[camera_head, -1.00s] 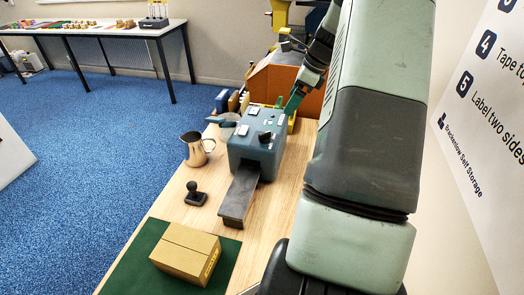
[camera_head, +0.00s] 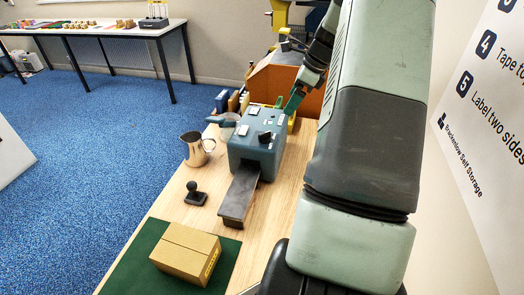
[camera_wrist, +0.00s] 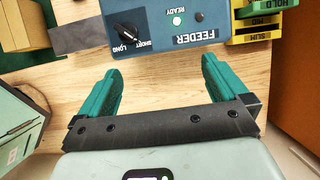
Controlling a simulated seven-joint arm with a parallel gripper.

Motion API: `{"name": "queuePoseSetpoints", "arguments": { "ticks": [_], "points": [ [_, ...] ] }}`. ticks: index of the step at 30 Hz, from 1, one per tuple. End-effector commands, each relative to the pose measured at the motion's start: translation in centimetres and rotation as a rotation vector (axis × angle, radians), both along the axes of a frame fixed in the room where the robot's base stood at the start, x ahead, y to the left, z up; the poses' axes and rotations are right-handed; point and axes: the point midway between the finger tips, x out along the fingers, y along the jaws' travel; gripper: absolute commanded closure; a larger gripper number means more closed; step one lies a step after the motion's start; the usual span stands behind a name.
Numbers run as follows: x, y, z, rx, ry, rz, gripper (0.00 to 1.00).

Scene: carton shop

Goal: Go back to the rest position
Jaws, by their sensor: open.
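My gripper (camera_wrist: 162,95) is open in the wrist view, its two green fingers apart with only bare wooden bench top between them. The blue-grey feeder (camera_wrist: 165,25), with a SHORT/LONG knob and a green READY light, lies just beyond the fingertips. In the head view the gripper (camera_head: 292,103) is small and partly hidden, close to the right side of the feeder (camera_head: 255,140). My arm covers much of the right of that view.
A closed carton (camera_head: 186,252) sits on a green mat (camera_head: 226,262) at the bench's front. A black-handled stamp (camera_head: 195,194) and metal jug (camera_head: 195,149) stand left of the feeder. An open brown box (camera_head: 270,82) stands behind. Yellow and green HOLD, MID and SLIM labelled pieces (camera_wrist: 253,22) are beside the feeder.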

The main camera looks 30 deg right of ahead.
Motion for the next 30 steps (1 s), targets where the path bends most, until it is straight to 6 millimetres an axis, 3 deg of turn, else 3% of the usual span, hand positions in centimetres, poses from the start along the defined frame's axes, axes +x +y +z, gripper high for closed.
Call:
{"name": "queuePoseSetpoints", "arguments": {
  "ticks": [6, 13, 18, 30],
  "points": [
    [-1.1, -1.2, 4.0, -0.004, -0.004, -0.002, 0.0],
    [-2.2, -2.2, 7.3, -0.002, -0.002, -0.001, 0.0],
    [-2.5, -2.5, 8.2, 0.0, 0.0, -0.001, 0.0],
    [-2.5, -2.5, 8.3, 0.0, 0.0, -0.001, 0.0]
  ]
}}
